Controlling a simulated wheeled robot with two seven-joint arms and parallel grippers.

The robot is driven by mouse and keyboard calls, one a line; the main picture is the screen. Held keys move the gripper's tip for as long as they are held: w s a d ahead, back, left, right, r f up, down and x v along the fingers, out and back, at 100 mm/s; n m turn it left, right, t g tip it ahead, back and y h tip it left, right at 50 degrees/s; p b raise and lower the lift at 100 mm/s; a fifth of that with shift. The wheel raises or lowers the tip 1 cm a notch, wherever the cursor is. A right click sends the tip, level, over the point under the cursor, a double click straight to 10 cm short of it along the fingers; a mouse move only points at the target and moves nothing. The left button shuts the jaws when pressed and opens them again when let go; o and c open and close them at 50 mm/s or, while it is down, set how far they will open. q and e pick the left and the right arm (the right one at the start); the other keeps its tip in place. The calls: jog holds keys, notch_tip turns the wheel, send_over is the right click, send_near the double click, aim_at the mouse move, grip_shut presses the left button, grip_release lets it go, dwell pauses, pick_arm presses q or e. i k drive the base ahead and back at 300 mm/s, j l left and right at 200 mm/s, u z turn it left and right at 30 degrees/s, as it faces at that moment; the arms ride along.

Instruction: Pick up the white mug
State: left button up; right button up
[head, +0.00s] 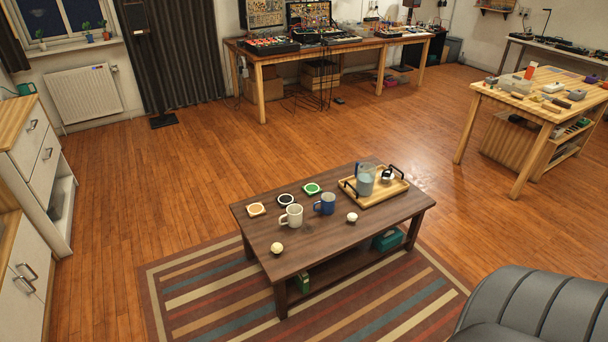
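The white mug (294,215) stands upright on the dark wooden coffee table (300,249), left of the middle of its top. Its handle points to the left and a little toward the front. A blue mug (326,204) stands close to its right, with its handle also to the left. Neither of my grippers is in the head view, so I cannot see whether they are open or shut.
Three coasters, orange (256,209), black-and-white (286,200) and green (312,188), lie behind the mugs. Small round pale objects (277,248) (352,217) sit near the front edge. A tray (387,192) holds a pitcher (365,180). A dark armchair (535,312) stands front right.

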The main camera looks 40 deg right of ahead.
aim_at(294, 212)
jog(key=z, duration=1.55)
jog(key=i+j+z, duration=0.15)
jog(key=j+z, duration=1.25)
jog(key=j, duration=0.85)
jog(key=k+j, duration=0.15)
jog(key=j, duration=0.5)
jog(key=z, duration=0.05)
